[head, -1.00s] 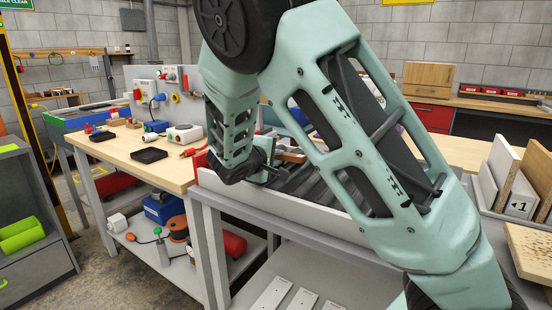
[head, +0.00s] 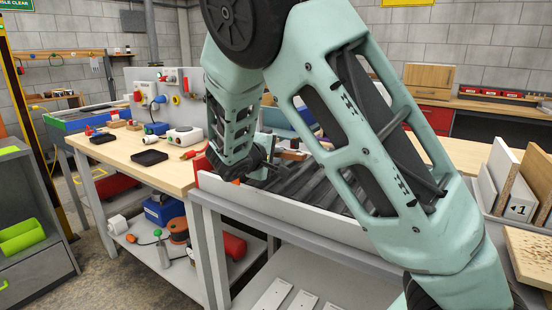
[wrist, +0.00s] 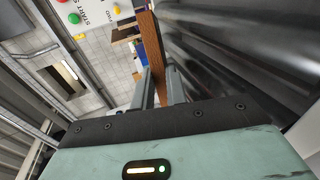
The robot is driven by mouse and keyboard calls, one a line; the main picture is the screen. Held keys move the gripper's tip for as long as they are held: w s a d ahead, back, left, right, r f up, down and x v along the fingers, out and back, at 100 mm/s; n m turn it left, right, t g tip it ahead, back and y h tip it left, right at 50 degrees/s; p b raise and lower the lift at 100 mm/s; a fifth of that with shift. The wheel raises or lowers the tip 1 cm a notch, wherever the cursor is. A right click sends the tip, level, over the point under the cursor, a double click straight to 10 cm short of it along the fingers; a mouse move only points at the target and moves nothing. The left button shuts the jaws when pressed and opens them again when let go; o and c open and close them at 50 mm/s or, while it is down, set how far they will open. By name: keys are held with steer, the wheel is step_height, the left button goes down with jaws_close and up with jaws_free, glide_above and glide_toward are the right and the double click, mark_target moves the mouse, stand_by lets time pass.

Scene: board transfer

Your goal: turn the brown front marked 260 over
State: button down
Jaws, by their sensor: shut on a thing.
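My gripper (wrist: 157,82) is shut on a brown board (wrist: 150,45) in the wrist view. The board is seen nearly edge-on, as a narrow strip rising from between the two fingers. No 260 mark shows on it, so I cannot tell which face is which. In the head view my gripper (head: 268,170) is low over the left end of a dark grey roller bed (head: 315,185). My arm hides much of that area, and I cannot make out the held board clearly there.
A white rail (head: 300,213) runs along the bed's front. Upright boards (head: 505,170) stand at the right.

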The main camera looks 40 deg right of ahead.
steer(key=shift+r, duration=0.65)
steer(key=shift+h+b, duration=0.3)
steer(key=shift+b, duration=0.1)
step_height(320, 180, up, 3)
steer(key=t+h+b, duration=0.1)
steer(key=h+b, duration=0.1)
steer(key=b, duration=0.2)
steer(key=shift+h, duration=0.4)
